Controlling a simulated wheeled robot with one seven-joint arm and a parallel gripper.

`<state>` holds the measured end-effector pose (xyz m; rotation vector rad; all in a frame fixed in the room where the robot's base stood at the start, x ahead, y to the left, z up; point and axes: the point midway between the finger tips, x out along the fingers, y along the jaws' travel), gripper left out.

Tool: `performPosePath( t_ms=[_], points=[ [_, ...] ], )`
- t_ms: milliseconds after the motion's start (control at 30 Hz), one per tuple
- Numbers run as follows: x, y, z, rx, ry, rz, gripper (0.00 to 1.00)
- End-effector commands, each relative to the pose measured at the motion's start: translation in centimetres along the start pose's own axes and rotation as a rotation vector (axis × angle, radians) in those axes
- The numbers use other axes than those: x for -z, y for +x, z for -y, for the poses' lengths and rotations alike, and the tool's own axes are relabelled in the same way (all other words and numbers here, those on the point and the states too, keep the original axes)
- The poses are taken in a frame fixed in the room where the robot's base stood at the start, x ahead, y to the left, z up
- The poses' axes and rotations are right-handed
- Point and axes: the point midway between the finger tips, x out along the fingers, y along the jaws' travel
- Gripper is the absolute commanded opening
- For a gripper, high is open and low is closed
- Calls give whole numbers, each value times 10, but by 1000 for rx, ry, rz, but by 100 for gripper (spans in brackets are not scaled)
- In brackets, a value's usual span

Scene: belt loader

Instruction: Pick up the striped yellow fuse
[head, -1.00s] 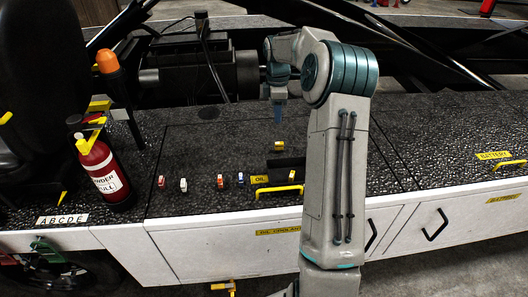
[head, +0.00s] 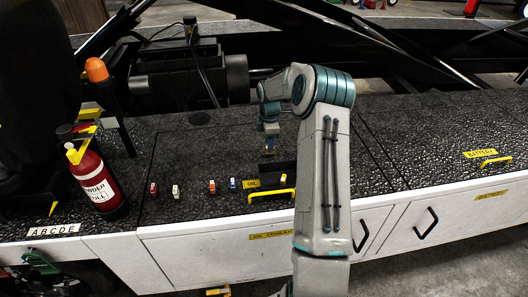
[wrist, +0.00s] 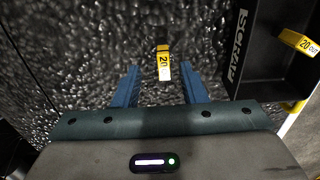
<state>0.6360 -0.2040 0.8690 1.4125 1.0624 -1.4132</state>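The yellow fuse (wrist: 164,68) shows in the wrist view, with a dark band near its top and dark "20" lettering. It lies on the textured black deck, just ahead of and between the two blue fingers. My gripper (wrist: 161,90) is open with nothing held, and the gap around the fuse shows on both sides. In the head view my gripper (head: 270,134) points down at the deck, left of my upright arm. Only a small yellow bit of the fuse (head: 268,151) shows under it. The remaining height above the fuse is hard to tell.
Several small coloured fuses, including a blue-white one (head: 233,184), stand left of a yellow handle (head: 272,194). A red extinguisher (head: 98,180) stands farther left.

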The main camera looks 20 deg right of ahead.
Motion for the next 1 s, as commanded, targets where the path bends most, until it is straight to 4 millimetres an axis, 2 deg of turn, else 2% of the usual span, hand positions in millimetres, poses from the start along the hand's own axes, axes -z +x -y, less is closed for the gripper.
performPosePath(
  t_ms=[100,200,467,567,600,1000],
  points=[
    [-2,18,2,3,-1,-1,38],
    [-1,27,1,1,-2,0,38],
    [-1,30,1,0,-1,0,38],
    [-1,30,1,0,-1,0,13],
    [-1,30,1,0,-1,0,2],
    [-1,28,1,-1,-1,0,0]
  ],
)
